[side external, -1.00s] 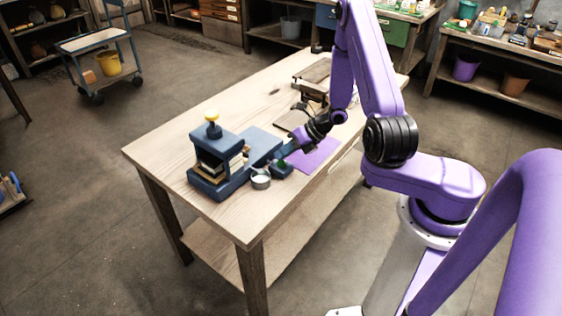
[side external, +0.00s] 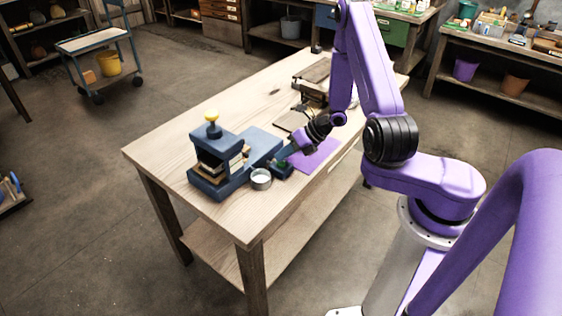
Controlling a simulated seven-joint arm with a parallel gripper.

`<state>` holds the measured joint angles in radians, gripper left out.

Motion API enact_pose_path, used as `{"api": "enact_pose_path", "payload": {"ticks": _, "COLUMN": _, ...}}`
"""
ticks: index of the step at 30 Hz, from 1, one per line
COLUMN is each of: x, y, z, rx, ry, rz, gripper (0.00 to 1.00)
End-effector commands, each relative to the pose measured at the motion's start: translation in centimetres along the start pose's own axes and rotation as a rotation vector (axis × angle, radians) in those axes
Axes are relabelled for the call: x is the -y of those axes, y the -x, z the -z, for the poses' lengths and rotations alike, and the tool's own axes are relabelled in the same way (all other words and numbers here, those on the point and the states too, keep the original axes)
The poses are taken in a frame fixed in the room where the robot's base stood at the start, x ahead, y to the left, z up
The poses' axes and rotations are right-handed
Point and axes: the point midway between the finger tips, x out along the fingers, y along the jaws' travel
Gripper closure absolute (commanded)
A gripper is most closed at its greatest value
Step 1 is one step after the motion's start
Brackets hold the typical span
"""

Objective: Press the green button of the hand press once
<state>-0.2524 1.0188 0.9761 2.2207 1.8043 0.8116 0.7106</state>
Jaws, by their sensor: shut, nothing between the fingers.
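A small dark blue box to the right of the press carries the green button (side external: 283,163). My gripper (side external: 289,156) is shut and empty, pointing down at this box. Its tips are at or just above the button; I cannot tell whether they touch it.
A small round tin (side external: 261,179) stands in front of the button box. A purple mat (side external: 318,155) lies under my wrist. Other tools (side external: 310,92) lie toward the back of the table (side external: 165,150). The table's left side is clear.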

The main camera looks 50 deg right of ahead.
Motion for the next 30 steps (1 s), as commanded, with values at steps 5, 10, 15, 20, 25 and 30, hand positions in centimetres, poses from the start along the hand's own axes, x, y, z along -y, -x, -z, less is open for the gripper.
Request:
{"api": "enact_pose_path", "payload": {"ticks": 5, "x": 0.1, "y": -0.1, "z": 0.1, "rx": 0.0, "ry": 0.0, "rz": 0.0, "gripper": 1.0}}
{"api": "enact_pose_path", "payload": {"ticks": 10, "x": 0.2, "y": -0.2, "z": 0.2, "rx": 0.0, "ry": 0.0, "rz": 0.0, "gripper": 1.0}}
{"api": "enact_pose_path", "payload": {"ticks": 15, "x": 0.2, "y": -0.2, "z": 0.2, "rx": -0.001, "ry": 0.0, "rz": 0.0, "gripper": 1.0}}
{"api": "enact_pose_path", "payload": {"ticks": 20, "x": 0.1, "y": -0.1, "z": 0.1, "rx": -0.001, "ry": 0.0, "rz": 0.001, "gripper": 1.0}}
{"api": "enact_pose_path", "payload": {"ticks": 25, "x": -0.2, "y": 0.3, "z": -0.2, "rx": 0.0, "ry": 0.001, "rz": 0.001, "gripper": 1.0}}
{"api": "enact_pose_path", "payload": {"ticks": 30, "x": -0.7, "y": 0.9, "z": -0.6, "rx": 0.0, "ry": 0.001, "rz": 0.0, "gripper": 1.0}}
